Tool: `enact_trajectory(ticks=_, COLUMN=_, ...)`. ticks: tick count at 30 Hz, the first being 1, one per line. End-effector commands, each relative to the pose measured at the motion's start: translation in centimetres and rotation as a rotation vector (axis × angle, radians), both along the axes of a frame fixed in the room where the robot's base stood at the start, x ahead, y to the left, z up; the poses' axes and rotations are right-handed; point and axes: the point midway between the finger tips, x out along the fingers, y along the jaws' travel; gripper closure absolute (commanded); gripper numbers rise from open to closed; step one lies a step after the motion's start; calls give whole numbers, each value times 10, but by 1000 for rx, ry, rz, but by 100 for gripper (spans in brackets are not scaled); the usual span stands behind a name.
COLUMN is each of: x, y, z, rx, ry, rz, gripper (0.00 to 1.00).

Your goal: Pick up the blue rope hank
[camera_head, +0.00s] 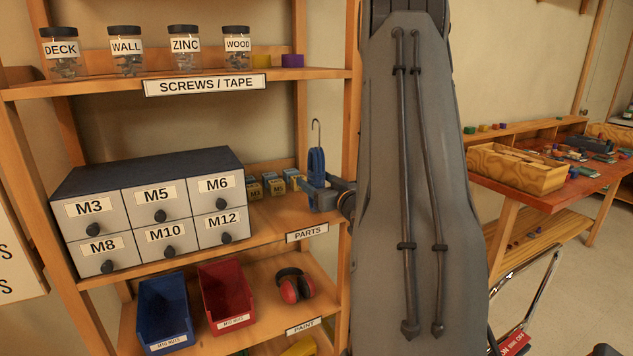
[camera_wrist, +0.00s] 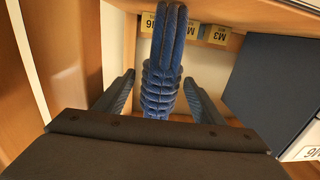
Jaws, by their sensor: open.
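The blue rope hank (camera_head: 316,163) hangs upright from a thin metal hook (camera_head: 316,128) above the middle shelf's right end. In the wrist view the hank (camera_wrist: 162,62) shows as looped cords above a wrapped, coiled middle. My gripper (camera_head: 324,193) is at the hank's lower part in the head view. In the wrist view my gripper (camera_wrist: 160,84) is open, with one dark finger on each side of the hank. Gaps show between the hank and both fingers. The hank's lower end is hidden behind the gripper body.
Small yellow-labelled boxes (camera_head: 273,186) stand behind the hank, beside a drawer cabinet (camera_head: 150,212). The shelf's wooden post (camera_head: 352,110) is close on the right. Below are a blue bin (camera_head: 165,312), a red bin (camera_head: 228,297) and red ear muffs (camera_head: 294,285).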

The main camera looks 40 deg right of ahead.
Motion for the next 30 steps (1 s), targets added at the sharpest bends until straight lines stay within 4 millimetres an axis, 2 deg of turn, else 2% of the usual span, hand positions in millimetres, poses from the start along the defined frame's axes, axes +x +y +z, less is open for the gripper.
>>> enact_trajectory(ticks=2, x=0, y=0, z=0, rx=0, ry=0, rz=0, gripper=41)
enact_trajectory(ticks=9, x=0, y=0, z=0, rx=0, ry=0, rz=0, gripper=81)
enact_trajectory(ticks=11, x=0, y=0, z=1, rx=-1, ry=-2, rz=0, gripper=89)
enact_trajectory(ticks=22, x=0, y=0, z=6, rx=-3, ry=-4, rz=0, gripper=89)
enact_trajectory(ticks=30, x=0, y=-1, z=29, rx=-5, ry=-5, rz=-1, gripper=89)
